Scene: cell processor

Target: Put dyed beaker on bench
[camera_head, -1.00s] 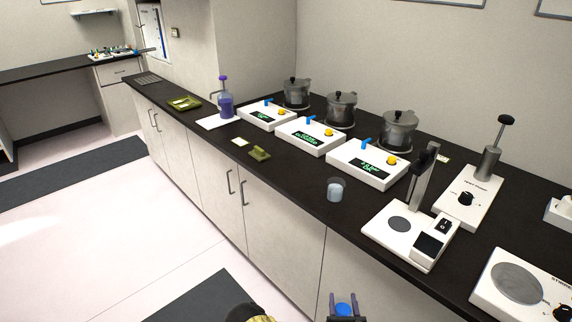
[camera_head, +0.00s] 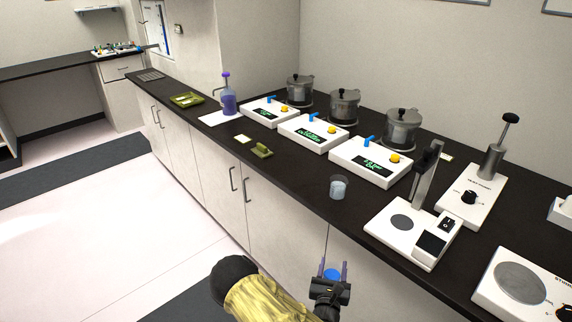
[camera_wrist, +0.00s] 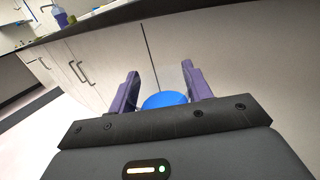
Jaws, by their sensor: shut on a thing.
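My gripper (camera_head: 333,268) is in front of the bench cabinets, below the level of the black bench top (camera_head: 295,183). Its two purple fingers are shut on a round, deep blue thing, which looks like the dyed beaker (camera_head: 332,275). In the wrist view, the blue beaker (camera_wrist: 165,100) shows between the fingers; its lower part is hidden by the gripper body. A second, clear beaker (camera_head: 338,187) with pale bluish contents stands upright on the bench near its front edge.
A white scale-like device (camera_head: 402,222) stands right of the clear beaker. Several white boxes with displays (camera_head: 370,162) and metal pots (camera_head: 401,130) stand behind. A green clip-like thing (camera_head: 262,151) lies to the left. Bare bench top lies between this and the clear beaker.

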